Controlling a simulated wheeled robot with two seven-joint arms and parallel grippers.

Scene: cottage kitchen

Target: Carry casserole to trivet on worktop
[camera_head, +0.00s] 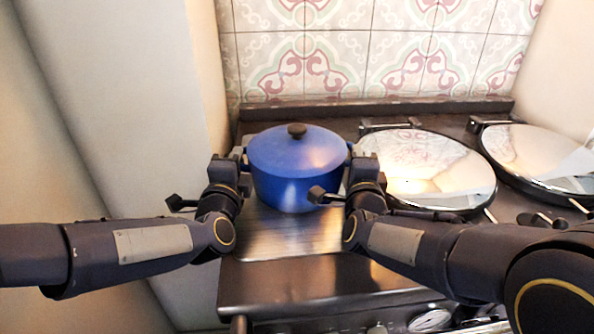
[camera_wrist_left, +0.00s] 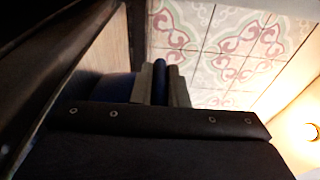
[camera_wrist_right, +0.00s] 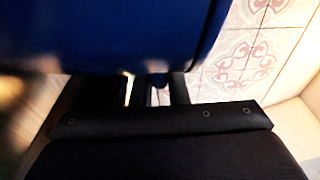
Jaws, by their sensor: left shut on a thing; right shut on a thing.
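The blue casserole (camera_head: 290,185) has its lid on, with a dark knob on top. It is upright over the left brushed-metal plate of the range; I cannot tell if it touches the plate. My left gripper (camera_head: 240,157) is shut on its left handle, and a blue strip shows between the fingers in the left wrist view (camera_wrist_left: 160,80). My right gripper (camera_head: 357,155) is shut on its right handle. The casserole's blue side (camera_wrist_right: 110,30) fills the top of the right wrist view. I see no trivet in any view.
Two round shiny hob lids (camera_head: 425,165) (camera_head: 540,158) lie to the right of the casserole. A tiled wall (camera_head: 350,65) stands behind the range. A pale wall (camera_head: 140,90) is close on the left. The metal plate (camera_head: 285,235) is bare in front of the casserole.

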